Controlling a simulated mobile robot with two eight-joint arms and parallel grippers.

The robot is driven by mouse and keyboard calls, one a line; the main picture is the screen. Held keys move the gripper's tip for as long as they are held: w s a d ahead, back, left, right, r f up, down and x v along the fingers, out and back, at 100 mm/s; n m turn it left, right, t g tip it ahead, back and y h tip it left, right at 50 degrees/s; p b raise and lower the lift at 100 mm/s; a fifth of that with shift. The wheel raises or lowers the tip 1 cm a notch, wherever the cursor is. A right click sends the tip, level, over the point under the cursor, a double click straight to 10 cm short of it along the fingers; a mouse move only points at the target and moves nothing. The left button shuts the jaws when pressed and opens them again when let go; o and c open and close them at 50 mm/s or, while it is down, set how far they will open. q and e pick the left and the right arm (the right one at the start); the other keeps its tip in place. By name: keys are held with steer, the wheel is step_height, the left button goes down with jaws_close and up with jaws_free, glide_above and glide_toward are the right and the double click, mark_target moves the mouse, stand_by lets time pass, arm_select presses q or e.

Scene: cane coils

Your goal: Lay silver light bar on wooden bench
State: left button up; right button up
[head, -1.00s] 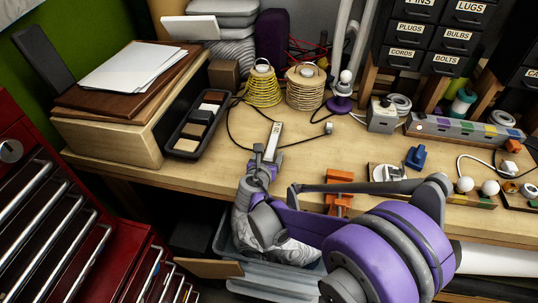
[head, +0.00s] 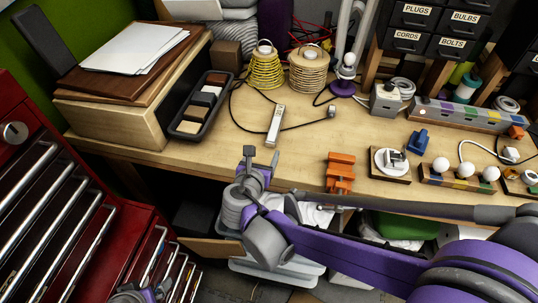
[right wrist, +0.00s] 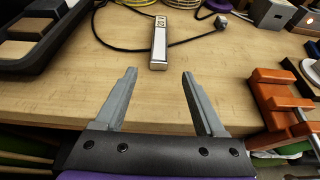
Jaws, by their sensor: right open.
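The silver light bar (head: 275,125) lies flat on the wooden bench (head: 225,165), close to its front edge, with a black cord around its far end. It also shows in the right wrist view (right wrist: 159,42). My right gripper (head: 262,157) is open and empty, just in front of the bar's near end. In the right wrist view its fingers (right wrist: 158,73) point at the bar, apart from it. A grey and purple part of my left arm (head: 138,292) shows at the bottom edge of the head view; its fingers cannot be made out.
A black tray of blocks (head: 198,105) stands left of the bar. Cane coils (head: 266,68) stand behind it. An orange clamp (head: 340,172) sits on the front edge to the right. A red tool chest (head: 50,210) stands at the left.

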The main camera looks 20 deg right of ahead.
steer(key=s+d+f+m+g, duration=0.1)
steer(key=s+m, duration=0.2)
steer(key=m, duration=0.1)
steer(key=s+d+f+m+g+y, duration=0.1)
steer(key=s+m, duration=0.2)
steer(key=m, duration=0.1)
steer(key=s+f+m+g+y, duration=0.1)
steer(key=s+f+m, duration=0.1)
steer(key=s+m, duration=0.1)
steer(key=shift+s+d+m+g, duration=0.2)
steer(key=shift+d+m+g, duration=0.2)
steer(key=shift+m, duration=0.1)
steer(key=s+a+f+m+g+y, duration=0.1)
steer(key=s+a+m+y, duration=0.1)
steer(key=s+m, duration=0.3)
steer(key=s+a+f+m+y, duration=0.2)
steer(key=s+a+m+y, duration=0.1)
steer(key=m, duration=0.8)
steer(key=shift+s+g+y, duration=0.4)
steer(key=shift+s+y, duration=0.1)
steer(key=shift+s, duration=0.75)
steer(key=shift+w+d+r+p, duration=0.1)
steer(key=shift+w+r+p, duration=0.1)
steer(key=shift+r+p, duration=0.4)
steer(key=shift+w+r+p, duration=0.2)
steer(key=shift+r+p, duration=0.3)
steer(key=shift+r, duration=0.15)
steer(key=shift+s, duration=0.1)
